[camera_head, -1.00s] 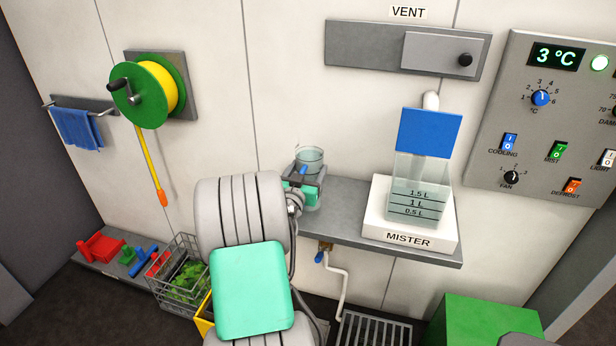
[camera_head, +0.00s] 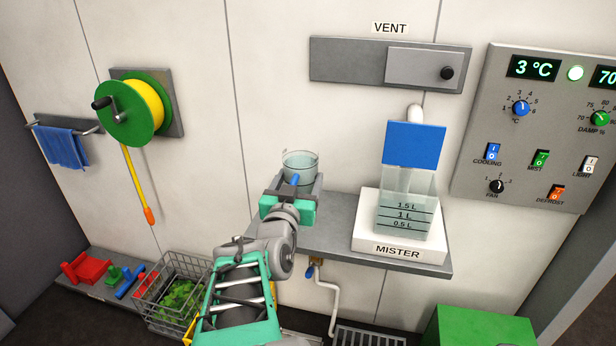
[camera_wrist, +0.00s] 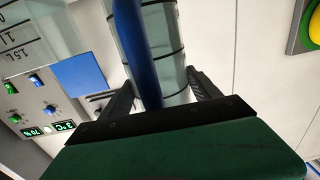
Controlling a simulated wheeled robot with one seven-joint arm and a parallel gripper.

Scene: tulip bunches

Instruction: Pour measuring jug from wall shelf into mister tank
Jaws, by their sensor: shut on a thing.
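The measuring jug (camera_head: 301,163) is a clear cylinder with a blue handle (camera_head: 293,181), and it looks upright. My gripper (camera_head: 290,190) is shut on the jug's handle and holds it above the left part of the wall shelf (camera_head: 345,220). In the wrist view the blue handle (camera_wrist: 138,50) runs between the dark fingers, with the clear jug (camera_wrist: 158,45) behind it. The mister tank (camera_head: 405,215) is a clear, marked box on a white MISTER base (camera_head: 398,252), to the right of the jug. Its blue lid (camera_head: 414,143) stands raised at the back.
A control panel (camera_head: 545,120) is on the wall at right, and a vent (camera_head: 390,63) is above the tank. A hose reel (camera_head: 128,112) hangs at left. A wire basket with greens (camera_head: 177,295) and a green box (camera_head: 480,328) are low down. Space between jug and tank is clear.

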